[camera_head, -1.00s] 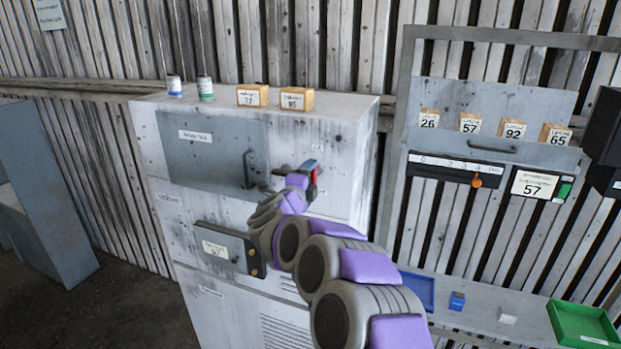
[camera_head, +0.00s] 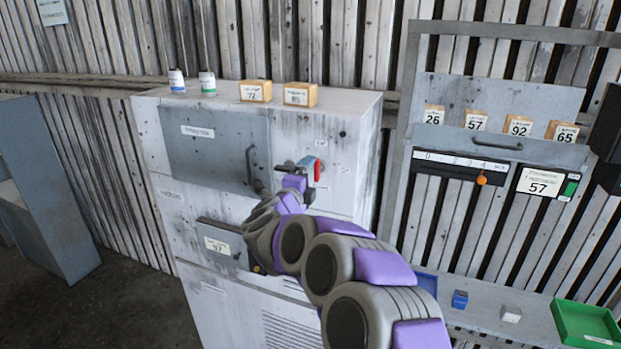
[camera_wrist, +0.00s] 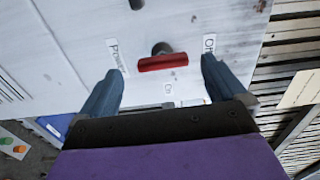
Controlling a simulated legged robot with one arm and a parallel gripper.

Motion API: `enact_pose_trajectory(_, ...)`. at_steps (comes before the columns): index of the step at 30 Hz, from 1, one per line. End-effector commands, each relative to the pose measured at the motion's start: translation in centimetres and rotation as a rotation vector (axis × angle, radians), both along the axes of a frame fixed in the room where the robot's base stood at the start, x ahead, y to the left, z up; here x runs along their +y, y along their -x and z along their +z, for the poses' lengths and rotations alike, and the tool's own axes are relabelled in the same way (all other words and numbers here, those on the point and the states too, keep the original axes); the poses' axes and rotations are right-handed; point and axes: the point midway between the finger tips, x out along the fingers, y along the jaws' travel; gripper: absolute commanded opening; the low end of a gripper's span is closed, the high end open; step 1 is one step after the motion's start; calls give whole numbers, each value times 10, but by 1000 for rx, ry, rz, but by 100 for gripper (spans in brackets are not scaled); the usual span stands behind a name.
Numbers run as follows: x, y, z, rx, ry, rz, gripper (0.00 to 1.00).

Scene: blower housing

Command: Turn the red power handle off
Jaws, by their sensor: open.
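The red power handle (camera_head: 317,171) is on the front of the white cabinet (camera_head: 345,150), right of the grey door. In the wrist view the red handle (camera_wrist: 163,62) is a short bar on a dark round shaft, lying nearly level in the picture. A "Power" label is on its left, an "Off" label on its right and an "On" label below. My gripper (camera_wrist: 160,68) is open, one finger on each side of the bar, with gaps visible. It shows small beside the handle in the head view (camera_head: 299,168). How deep the fingers reach around it is unclear.
The grey door (camera_head: 205,150) with its dark pull handle (camera_head: 250,166) is close left of my gripper. A small labelled box (camera_head: 222,243) sits below. Cans and wooden blocks stand on the cabinet top. At right are a panel (camera_head: 500,100) and a green tray (camera_head: 588,325).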

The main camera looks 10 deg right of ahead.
Motion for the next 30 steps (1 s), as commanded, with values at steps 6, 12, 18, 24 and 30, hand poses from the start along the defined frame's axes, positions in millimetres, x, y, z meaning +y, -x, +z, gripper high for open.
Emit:
enact_pose_trajectory(6,28,39,-2,1,0,8,98)
enact_pose_trajectory(12,51,77,-3,2,3,8,98)
enact_pose_trajectory(18,68,106,-2,1,0,5,98)
enact_pose_trajectory(24,76,120,-3,5,2,5,98)
enact_pose_trajectory(30,76,123,-2,4,2,3,98)
